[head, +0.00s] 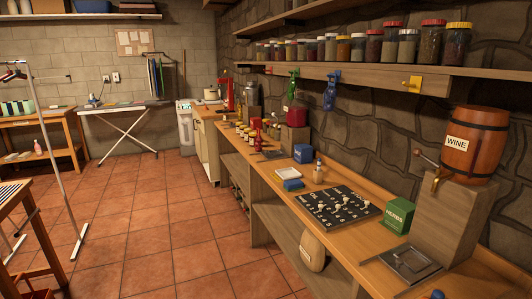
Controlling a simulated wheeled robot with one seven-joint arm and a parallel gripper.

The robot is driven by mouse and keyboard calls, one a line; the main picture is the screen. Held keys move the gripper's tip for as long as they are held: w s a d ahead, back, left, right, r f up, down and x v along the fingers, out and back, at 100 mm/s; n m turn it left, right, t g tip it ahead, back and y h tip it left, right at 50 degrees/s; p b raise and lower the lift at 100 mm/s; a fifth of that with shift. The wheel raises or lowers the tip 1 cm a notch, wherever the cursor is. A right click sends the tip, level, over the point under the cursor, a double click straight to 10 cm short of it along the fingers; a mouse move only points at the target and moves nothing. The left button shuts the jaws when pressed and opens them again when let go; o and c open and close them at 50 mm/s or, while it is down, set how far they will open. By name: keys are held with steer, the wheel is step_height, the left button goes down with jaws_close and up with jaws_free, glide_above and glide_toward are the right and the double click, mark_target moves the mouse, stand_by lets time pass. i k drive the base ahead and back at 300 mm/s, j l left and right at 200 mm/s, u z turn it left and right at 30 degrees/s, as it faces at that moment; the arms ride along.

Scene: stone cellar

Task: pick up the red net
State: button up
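I cannot make out a red net with certainty. Coloured hooks sit along the lower wall shelf; a green item (293,86) and a blue item (331,91) hang below it, while the yellow hook (412,84) looks bare. A small dark red item (290,116) shows below the green one, by a wooden block; its kind is unclear. A taller red object (227,94) stands at the far end of the counter. My gripper is not in view.
A wine barrel (474,145) stands at right. A metal stand (52,160) is at left. The tiled floor (150,215) between is clear.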

mark_target(258, 141)
steer(key=i+j+u, duration=0.2)
steer(key=i+u, duration=0.2)
steer(key=i, duration=0.15)
steer(key=i+j+u, duration=0.15)
steer(key=i, duration=0.75)
steer(key=i+j+u, duration=0.15)
steer(key=i, duration=0.8)
steer(key=i+j+z, duration=0.1)
steer(key=i+z, duration=0.3)
steer(key=i+j+z, duration=0.3)
steer(key=i+z, duration=0.15)
steer(key=i, duration=0.15)
steer(key=i+j+z, duration=0.85)
steer(key=j, duration=0.2)
steer(key=i+l, duration=0.2)
steer(key=i, duration=0.2)
